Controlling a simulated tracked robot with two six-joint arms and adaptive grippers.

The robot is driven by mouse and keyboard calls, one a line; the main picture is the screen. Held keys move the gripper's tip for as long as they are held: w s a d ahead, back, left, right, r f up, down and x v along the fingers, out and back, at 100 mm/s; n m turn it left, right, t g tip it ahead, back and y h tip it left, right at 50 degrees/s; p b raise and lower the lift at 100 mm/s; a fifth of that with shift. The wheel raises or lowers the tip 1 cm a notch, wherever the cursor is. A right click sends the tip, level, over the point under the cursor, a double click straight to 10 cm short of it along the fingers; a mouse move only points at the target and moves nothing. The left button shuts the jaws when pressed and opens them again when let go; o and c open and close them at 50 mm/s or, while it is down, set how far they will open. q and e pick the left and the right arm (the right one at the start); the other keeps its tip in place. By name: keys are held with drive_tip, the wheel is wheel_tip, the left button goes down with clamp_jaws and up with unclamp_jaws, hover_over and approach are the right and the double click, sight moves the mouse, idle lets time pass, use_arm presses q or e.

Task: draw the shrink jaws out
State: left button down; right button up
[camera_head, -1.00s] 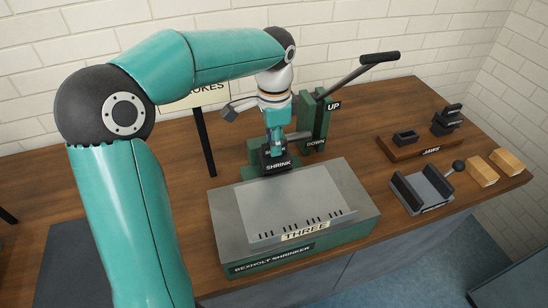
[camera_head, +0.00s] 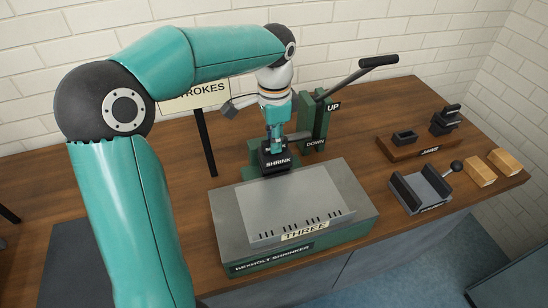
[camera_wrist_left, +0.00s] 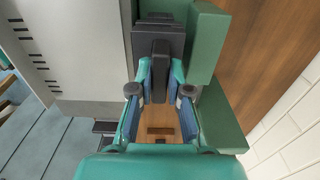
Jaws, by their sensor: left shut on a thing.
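The shrink jaws (camera_head: 277,163) are a dark block labelled SHRINK, at the back edge of the green Bexholt shrinker (camera_head: 365,215). My left gripper (camera_head: 274,143) reaches down from above and is shut on them. In the left wrist view the fingers (camera_wrist_left: 160,85) close on the dark upright part of the jaws (camera_wrist_left: 160,62), beside the green machine body. I cannot tell whether the jaws still touch their seat. My right gripper is not in view.
The lever (camera_head: 362,72) slants up beside the UP and DOWN labels, close right of my gripper. A grey sheet marked THREE (camera_head: 295,205) lies on the machine. The jaws stand (camera_head: 402,152), a grey fixture (camera_head: 425,188) and wooden blocks (camera_head: 480,172) are at right.

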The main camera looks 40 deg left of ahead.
use_arm(q)
drive_tip(key=shift+r+p, duration=1.5)
drive_tip(key=shift+r, duration=0.2)
drive_tip(key=shift+r, duration=0.1)
idle(0.6)
